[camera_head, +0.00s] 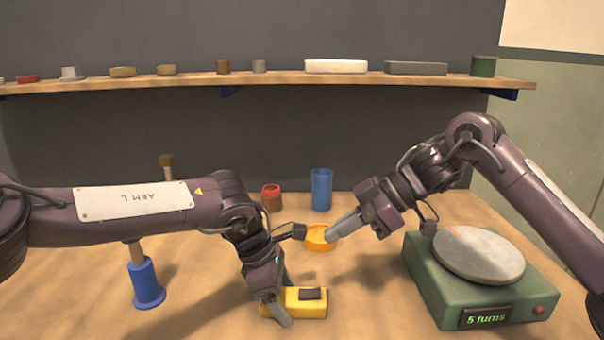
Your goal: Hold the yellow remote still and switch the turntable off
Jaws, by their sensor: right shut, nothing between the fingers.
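The yellow remote (312,308) lies on the table in front, with a dark raised part on its top. My left gripper (280,302) points down at the remote's left end, one finger in front and one behind, and appears shut on it. The turntable (425,280) is a green box with a round grey plate (478,255) on top.
A blue cup (321,190) and a red-topped brown jar (271,197) stand at the back. A blue stand (146,282) is at the left, with a brown-topped thing (166,162) behind my left arm. A wall shelf (270,80) holds small items. Table between remote and turntable is clear.

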